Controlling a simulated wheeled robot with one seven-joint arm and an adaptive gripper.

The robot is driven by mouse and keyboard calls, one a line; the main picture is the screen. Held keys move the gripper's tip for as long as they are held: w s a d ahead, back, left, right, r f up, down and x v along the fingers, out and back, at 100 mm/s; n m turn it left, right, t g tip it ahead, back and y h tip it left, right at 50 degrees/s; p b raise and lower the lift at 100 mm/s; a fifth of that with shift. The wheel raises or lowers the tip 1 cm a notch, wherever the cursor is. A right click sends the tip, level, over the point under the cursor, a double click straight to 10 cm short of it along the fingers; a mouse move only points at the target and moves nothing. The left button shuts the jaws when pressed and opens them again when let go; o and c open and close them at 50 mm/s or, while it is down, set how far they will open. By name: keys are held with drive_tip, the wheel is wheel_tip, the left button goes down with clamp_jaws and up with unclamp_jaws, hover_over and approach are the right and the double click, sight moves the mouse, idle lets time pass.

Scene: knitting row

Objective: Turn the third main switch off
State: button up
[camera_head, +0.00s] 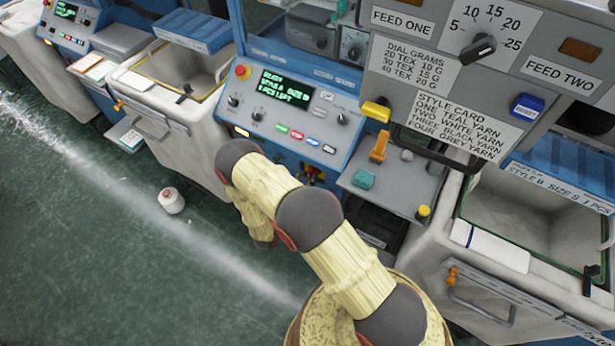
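No part in view is clearly labelled as a main switch. A red and yellow fitting (313,174) shows low on the front of the middle machine, just below its control panel (290,118), partly hidden by my arm. I cannot tell if it is a main switch or how it is set. A red knob on a yellow base (242,72) sits at that panel's upper left corner. My cream arm with dark joints rises from the bottom and bends down in front of the middle machine. My gripper cannot be made out; it is hidden behind the arm.
A white yarn cone (171,200) stands on the green floor (90,250), which is otherwise clear at left. Bins flank the middle machine, left (140,82) and right (465,208). A grey shelf (395,195) with small items juts out right of my arm.

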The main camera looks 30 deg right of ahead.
drive_tip(key=shift+x, duration=0.95)
drive_tip(key=shift+c, duration=1.3)
clamp_jaws()
